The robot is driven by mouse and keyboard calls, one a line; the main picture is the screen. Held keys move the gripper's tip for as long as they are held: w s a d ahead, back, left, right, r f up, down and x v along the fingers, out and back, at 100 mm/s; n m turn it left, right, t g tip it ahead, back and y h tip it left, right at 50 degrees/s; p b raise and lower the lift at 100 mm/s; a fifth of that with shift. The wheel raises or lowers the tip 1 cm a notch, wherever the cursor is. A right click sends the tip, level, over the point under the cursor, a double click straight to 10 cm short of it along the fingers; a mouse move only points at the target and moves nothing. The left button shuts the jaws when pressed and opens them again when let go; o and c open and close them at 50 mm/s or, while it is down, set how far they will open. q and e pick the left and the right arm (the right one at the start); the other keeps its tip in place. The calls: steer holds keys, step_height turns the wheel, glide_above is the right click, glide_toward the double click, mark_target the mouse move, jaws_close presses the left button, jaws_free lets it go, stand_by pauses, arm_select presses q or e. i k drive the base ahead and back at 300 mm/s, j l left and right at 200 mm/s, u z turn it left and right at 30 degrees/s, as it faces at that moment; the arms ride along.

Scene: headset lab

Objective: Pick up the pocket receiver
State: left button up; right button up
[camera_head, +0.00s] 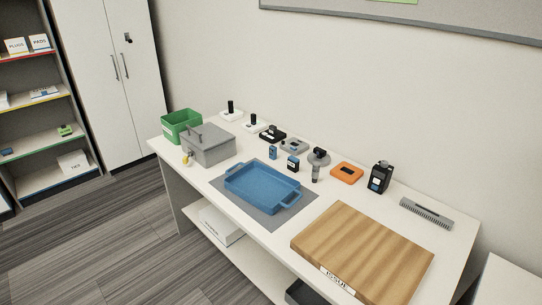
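Several small devices stand on the white table behind the blue tray (233,186). A small dark box with a blue face (293,164) stands upright just behind the tray's far right part. A similar, smaller blue device (273,153) stands to its left. Either could be the pocket receiver; I cannot tell which from here. A larger black device with a blue label (379,178) stands farther right. Neither of my grippers shows in the view.
A wooden board marked ISSUE (365,250) covers the table's near right. A grey lidded box (208,146) and a green bin (181,124) stand at the left. A handheld microphone-like item (316,172), an orange pad (347,173) and a grey strip (426,213) lie toward the back.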

mark_target(273, 150)
steer(key=i+j, duration=0.35)
steer(key=i, duration=0.15)
steer(key=i+j+u, duration=0.1)
steer(key=i+j, duration=0.6)
steer(key=i, duration=0.3)
steer(key=i+j, duration=0.35)
steer(key=i, duration=0.15)
steer(key=i+j+u, duration=0.1)
steer(key=i+j, duration=0.2)
steer(key=i, duration=0.25)
